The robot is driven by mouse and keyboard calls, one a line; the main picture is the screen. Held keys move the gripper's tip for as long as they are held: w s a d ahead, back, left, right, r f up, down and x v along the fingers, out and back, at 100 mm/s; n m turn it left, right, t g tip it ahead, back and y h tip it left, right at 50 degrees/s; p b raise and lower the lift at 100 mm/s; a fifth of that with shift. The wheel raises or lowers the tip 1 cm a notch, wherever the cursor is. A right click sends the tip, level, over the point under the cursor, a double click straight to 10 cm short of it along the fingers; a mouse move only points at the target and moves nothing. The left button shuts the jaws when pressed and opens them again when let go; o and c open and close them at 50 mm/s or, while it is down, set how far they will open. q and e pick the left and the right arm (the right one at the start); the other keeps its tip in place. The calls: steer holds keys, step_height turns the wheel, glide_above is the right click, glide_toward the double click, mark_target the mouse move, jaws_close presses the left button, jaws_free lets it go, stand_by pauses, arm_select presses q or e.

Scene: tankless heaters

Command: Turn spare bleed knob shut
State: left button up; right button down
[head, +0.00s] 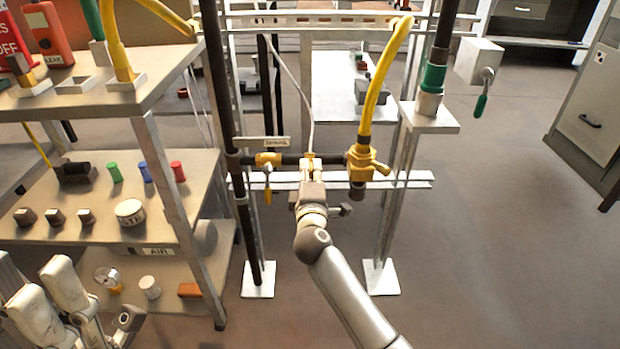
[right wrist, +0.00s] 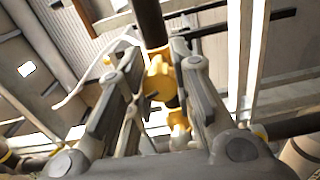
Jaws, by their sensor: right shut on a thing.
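The spare bleed knob appears to be the small yellow piece (right wrist: 161,84) between my right fingers in the right wrist view; the fingers hide much of it in the head view. My right gripper (head: 312,168) is shut on it at the middle of the dark horizontal pipe (head: 335,160). How far the knob is turned cannot be told. A small label plate (head: 263,142) stands above the pipe's left part. My left gripper (head: 52,292) is at the lower left, away from the pipe, its jaw opening unclear.
A yellow valve (head: 362,163) with a yellow hose (head: 385,75) is right of my right gripper. A yellow fitting (head: 268,160) with a hanging lever is on its left. A shelf rack (head: 160,220) with small parts stands at the left. The floor at the right (head: 490,230) is clear.

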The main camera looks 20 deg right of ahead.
steer(key=shift+d+f+m+b, duration=0.15)
steer(key=shift+m+b, duration=0.65)
steer(key=shift+m, duration=1.1)
steer(key=c, duration=1.2)
jaws_free()
steer(key=shift+d, duration=0.1)
steer(key=shift+s+a, duration=0.35)
steer(key=shift+s, duration=0.2)
steer(key=v, duration=1.1)
